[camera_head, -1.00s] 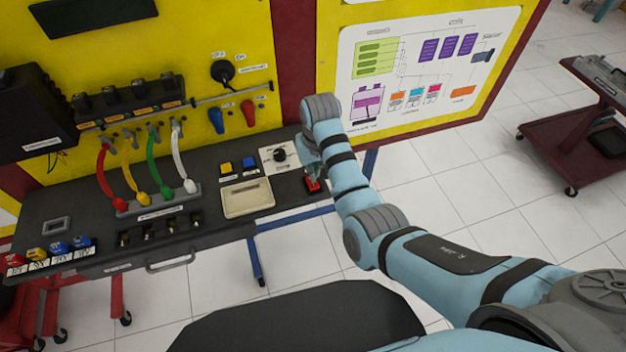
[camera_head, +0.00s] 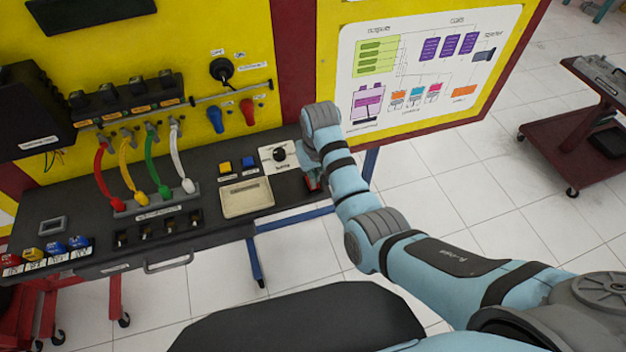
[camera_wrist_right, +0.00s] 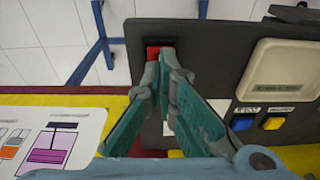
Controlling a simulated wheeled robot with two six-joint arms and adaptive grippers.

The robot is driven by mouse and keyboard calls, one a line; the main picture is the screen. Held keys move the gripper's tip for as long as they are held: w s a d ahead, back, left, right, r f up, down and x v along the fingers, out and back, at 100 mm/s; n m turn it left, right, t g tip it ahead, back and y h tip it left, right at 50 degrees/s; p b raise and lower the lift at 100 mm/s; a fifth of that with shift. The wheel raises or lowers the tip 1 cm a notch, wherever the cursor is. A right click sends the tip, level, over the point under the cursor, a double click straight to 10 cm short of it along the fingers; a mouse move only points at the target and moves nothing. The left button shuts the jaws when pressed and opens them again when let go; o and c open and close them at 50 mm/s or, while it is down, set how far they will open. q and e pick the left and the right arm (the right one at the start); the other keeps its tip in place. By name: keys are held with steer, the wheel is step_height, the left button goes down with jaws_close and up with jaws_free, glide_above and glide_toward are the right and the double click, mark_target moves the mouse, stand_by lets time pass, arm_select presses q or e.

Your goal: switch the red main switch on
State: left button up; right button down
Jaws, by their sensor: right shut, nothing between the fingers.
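The red main switch (camera_head: 311,183) sits at the right end of the dark bench panel, mostly hidden behind my right arm in the head view. In the right wrist view the red switch (camera_wrist_right: 153,51) shows just beyond the fingertips, partly covered by them. My right gripper (camera_wrist_right: 165,66) is shut and empty, its fingertips at the red switch; I cannot tell whether they touch it. In the head view the right gripper (camera_head: 309,172) is largely hidden by its own wrist. I cannot make out the switch's position. My left gripper is not in view.
A black knob on a white plate (camera_head: 280,154), yellow and blue buttons (camera_head: 237,165) and a beige tray (camera_head: 246,207) lie left of the switch. A yellow panel (camera_head: 230,30) rises behind. A red cart (camera_head: 575,150) stands right, with free floor between.

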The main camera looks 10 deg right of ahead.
steer(key=shift+f+b, duration=0.55)
steer(key=shift+f, duration=0.55)
stand_by(0.9)
step_height(320, 180, up, 3)
steer(key=p, duration=0.3)
steer(key=shift+r, duration=0.3)
steer(key=shift+r+b, duration=0.4)
steer(key=shift+r, duration=1.35)
